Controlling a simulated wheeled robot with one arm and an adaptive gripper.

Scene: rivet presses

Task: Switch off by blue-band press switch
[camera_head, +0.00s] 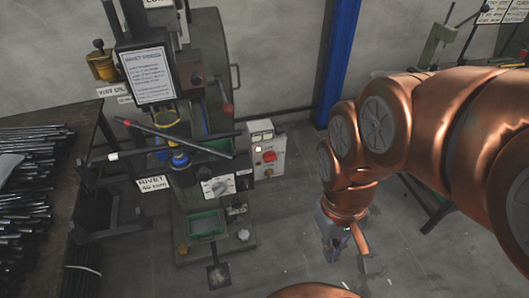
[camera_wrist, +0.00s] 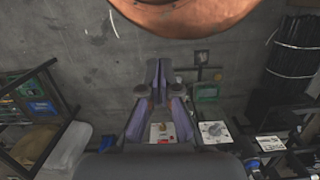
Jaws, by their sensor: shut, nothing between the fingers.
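The rivet press (camera_head: 205,120) stands left of centre in the head view, with a blue band (camera_head: 179,161) low on its spindle. A grey rotary switch (camera_head: 219,187) is on its front; a similar dial shows in the wrist view (camera_wrist: 213,130). A white box with a red switch (camera_head: 269,156) stands right of the press; a white panel with a red and yellow knob (camera_wrist: 162,132) shows beyond my fingers in the wrist view. My gripper (camera_head: 340,248) is shut and empty, right of and apart from the press and box. It also shows in the wrist view (camera_wrist: 158,68).
A table with many dark rods (camera_head: 30,165) stands at the left. A black frame (camera_head: 105,200) and a long dark bar (camera_head: 175,138) are in front of the press. A blue post (camera_head: 338,60) rises behind. Floor between the press and my gripper is open.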

